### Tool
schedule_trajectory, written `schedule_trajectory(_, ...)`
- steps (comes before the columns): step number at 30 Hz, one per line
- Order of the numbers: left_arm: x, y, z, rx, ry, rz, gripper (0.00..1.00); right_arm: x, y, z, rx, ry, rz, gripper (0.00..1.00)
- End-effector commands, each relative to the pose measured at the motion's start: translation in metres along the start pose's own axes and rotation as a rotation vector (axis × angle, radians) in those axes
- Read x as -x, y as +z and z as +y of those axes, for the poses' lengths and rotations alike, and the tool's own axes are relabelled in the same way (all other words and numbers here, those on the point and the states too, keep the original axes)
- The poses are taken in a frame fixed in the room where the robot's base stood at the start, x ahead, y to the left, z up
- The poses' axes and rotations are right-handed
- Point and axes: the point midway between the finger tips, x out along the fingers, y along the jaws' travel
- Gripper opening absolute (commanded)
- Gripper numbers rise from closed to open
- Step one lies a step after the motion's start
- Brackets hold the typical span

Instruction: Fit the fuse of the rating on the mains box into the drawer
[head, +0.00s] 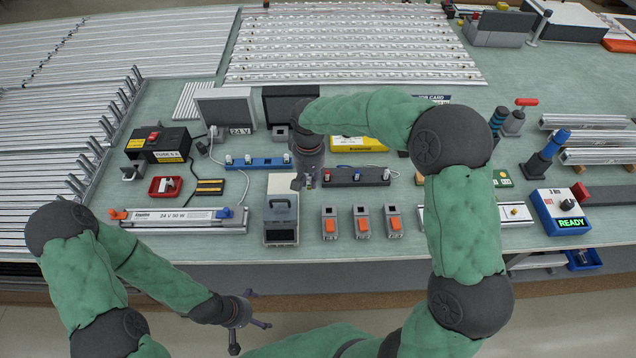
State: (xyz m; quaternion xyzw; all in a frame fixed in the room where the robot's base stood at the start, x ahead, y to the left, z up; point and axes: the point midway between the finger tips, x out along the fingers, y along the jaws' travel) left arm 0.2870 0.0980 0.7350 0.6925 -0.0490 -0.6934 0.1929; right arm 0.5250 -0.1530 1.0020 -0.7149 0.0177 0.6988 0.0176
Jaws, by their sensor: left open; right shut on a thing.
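The black mains box (160,143) stands at the left of the bench, with a red switch and yellow labels too small to read surely. A small grey and black part (131,172) sits at its front left; I cannot tell whether it is the drawer. A red tray (154,193) with small pale and dark pieces lies in front of the box. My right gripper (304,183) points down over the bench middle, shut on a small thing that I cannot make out. My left gripper (252,322) is open and empty, in front of the bench edge.
A black and yellow block (210,187) lies right of the tray. A long lamp bar (185,219) lies along the front edge. A grey device (281,219) and several orange-switched blocks (362,222) stand near my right gripper. A tester reading READY (562,212) stands at right.

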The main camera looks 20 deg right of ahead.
Motion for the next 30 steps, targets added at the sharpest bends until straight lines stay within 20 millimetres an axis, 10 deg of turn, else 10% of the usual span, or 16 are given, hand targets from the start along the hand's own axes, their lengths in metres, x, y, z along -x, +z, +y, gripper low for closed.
schedule_trajectory(10,-0.011,0.0,-0.004,0.0,0.0,0.0,1.0,-0.05,-0.035,0.026,-0.002,0.0,-0.001,0.0)
schedule_trajectory(30,-0.022,-0.001,-0.008,0.0,0.0,0.0,1.0,-0.094,-0.044,0.033,0.0,0.0,0.0,0.0)
